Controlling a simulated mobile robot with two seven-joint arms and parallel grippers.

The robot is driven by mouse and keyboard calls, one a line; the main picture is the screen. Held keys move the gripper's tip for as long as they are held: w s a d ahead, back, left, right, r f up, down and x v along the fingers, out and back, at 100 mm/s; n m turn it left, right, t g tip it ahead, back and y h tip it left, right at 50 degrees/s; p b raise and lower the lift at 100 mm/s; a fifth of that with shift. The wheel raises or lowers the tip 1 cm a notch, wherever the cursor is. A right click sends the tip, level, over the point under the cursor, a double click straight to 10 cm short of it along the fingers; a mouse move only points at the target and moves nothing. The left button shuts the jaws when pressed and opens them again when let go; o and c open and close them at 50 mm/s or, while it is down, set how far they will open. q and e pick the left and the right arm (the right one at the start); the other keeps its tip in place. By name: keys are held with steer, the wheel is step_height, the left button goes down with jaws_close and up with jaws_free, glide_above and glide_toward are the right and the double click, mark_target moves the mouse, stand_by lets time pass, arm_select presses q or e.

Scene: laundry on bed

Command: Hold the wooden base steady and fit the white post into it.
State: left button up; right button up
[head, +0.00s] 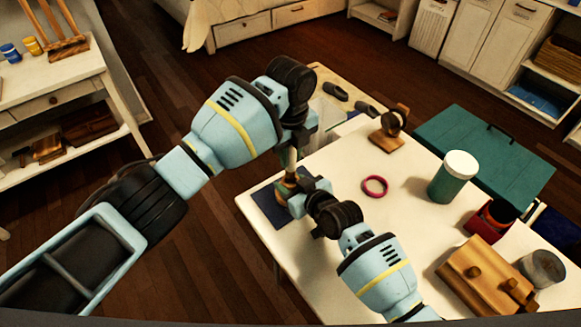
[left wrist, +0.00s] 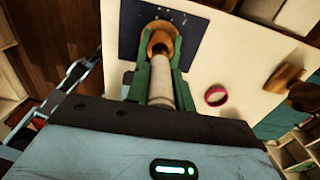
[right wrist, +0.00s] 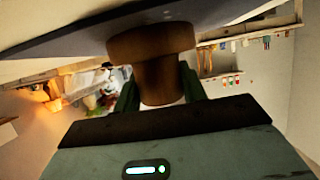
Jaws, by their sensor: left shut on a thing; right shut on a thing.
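The white post (left wrist: 161,80) is between the green fingers of my left gripper (head: 292,150), which is shut on it. It points down at the wooden base (left wrist: 158,40), a turned brown piece with a wide foot and a narrower neck. In the head view the post (head: 291,158) is roughly upright over the base. Its lower end is at the base's top; I cannot tell whether it is inside. My right gripper (head: 297,196) is shut on the base's neck, which fills the right wrist view (right wrist: 158,75). The base stands on a dark blue mat (head: 268,205).
On the white table are a pink ring (head: 375,186), a green jar with white lid (head: 455,176), a wooden stand (head: 388,137), a red container (head: 484,224), a wooden block with knobs (head: 474,273) and a tin (head: 542,268). The table's front middle is clear.

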mark_target(291, 167)
arm_select(q)
steer(key=shift+f, duration=2.45)
steer(key=shift+f, duration=0.2)
steer(key=o, duration=1)
steer(key=shift+r, duration=0.15)
step_height(291, 167, up, 12)
steer(key=shift+r, duration=0.1)
arm_select(e)
steer(key=o, duration=1.1)
